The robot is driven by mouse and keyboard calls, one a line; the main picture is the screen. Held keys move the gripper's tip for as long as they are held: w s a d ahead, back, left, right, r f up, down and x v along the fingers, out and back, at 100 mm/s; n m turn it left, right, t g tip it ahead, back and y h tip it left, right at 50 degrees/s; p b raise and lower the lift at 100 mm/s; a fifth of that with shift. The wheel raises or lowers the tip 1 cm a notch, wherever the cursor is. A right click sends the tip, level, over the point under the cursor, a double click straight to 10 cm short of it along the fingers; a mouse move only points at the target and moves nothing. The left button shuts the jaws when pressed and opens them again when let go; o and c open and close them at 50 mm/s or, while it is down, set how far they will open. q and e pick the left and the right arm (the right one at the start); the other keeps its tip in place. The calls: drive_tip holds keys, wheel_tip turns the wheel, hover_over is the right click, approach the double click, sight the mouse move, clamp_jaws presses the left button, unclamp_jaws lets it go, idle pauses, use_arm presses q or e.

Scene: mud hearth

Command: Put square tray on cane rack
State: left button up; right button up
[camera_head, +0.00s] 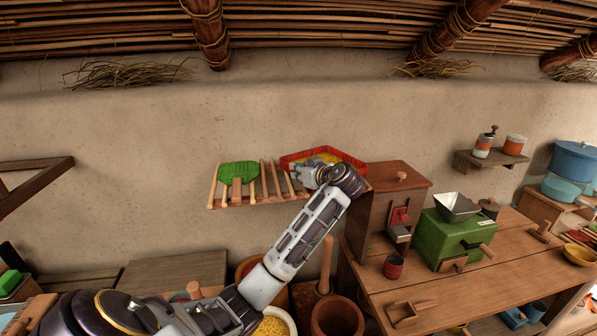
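The square tray (318,153), with a red rim and a yellow inside, is raised near the wall at the right end of the cane rack. My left gripper (303,174) is at its front left edge and appears shut on it; the fingertips are small and partly hidden. The cane rack (257,200) is a wooden wall shelf with several upright slats, and its right end is partly covered by my arm and the tray. I cannot tell whether the tray touches the rack. My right gripper is not in view.
A green woven piece (239,172) occupies the rack's left part. A brown wooden cabinet (385,195) stands close on the right, beside a green grinder (448,238) on the table. A mortar (337,316) and bowls stand below my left arm. The wall above the rack is clear.

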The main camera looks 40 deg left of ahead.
use_arm(q)
drive_tip(key=shift+o, duration=1.3)
drive_tip(key=shift+r, duration=0.15)
drive_tip(key=shift+d, duration=0.15)
drive_tip(key=shift+s+d+r, duration=0.1)
drive_tip(key=shift+s+d, duration=0.05)
drive_tip(key=shift+d, duration=0.2)
drive_tip(key=b+v, duration=0.3)
drive_tip(key=v, duration=0.8)
drive_tip(key=shift+r, duration=0.1)
